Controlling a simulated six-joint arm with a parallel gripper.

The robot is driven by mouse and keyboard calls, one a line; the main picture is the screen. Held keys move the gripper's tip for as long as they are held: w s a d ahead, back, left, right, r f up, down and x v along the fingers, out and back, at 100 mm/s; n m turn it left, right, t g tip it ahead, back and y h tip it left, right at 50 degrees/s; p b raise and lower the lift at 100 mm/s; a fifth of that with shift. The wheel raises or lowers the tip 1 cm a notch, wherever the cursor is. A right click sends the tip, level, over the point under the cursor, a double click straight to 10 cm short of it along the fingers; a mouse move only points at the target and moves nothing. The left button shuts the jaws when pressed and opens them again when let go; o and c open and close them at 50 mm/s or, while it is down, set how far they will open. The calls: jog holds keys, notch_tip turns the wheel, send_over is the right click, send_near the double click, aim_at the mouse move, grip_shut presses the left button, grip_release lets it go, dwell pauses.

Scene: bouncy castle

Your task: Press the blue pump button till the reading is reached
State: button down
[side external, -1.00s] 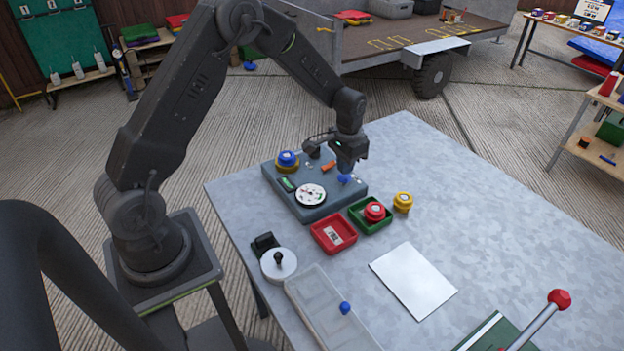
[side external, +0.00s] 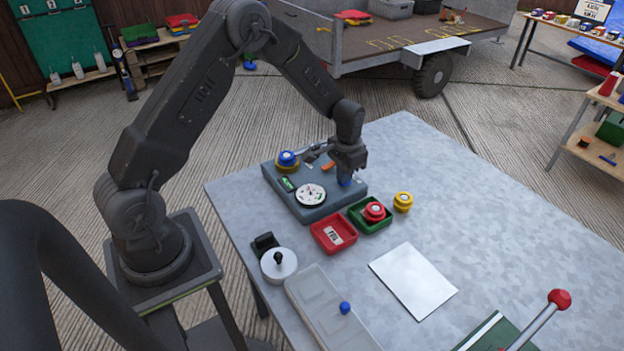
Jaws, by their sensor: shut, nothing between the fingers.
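A grey pump unit (side external: 318,213) sits on the table. A round white dial (side external: 311,195) is on its front; its reading is too small to make out. A blue button (side external: 346,184) shows at the unit's right end, mostly hidden by my gripper. My gripper (side external: 345,180) is shut and empty, pointing down over this button, its tips at or on it; I cannot tell how far the button is pressed. A second blue round piece (side external: 288,158) on a yellow ring stands at the unit's back left corner.
A red tray (side external: 333,234) with a label and a green tray (side external: 370,215) holding a red round piece (side external: 374,211) lie in front. A yellow piece (side external: 403,202) stands right of them. A white sheet (side external: 413,280) lies nearer the front.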

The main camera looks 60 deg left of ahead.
dwell(0.3)
jog(key=shift+r, duration=3.25)
jog(key=shift+f, duration=1.55)
jog(key=shift+f, duration=0.2)
dwell(0.9)
jog(key=shift+f, duration=0.7)
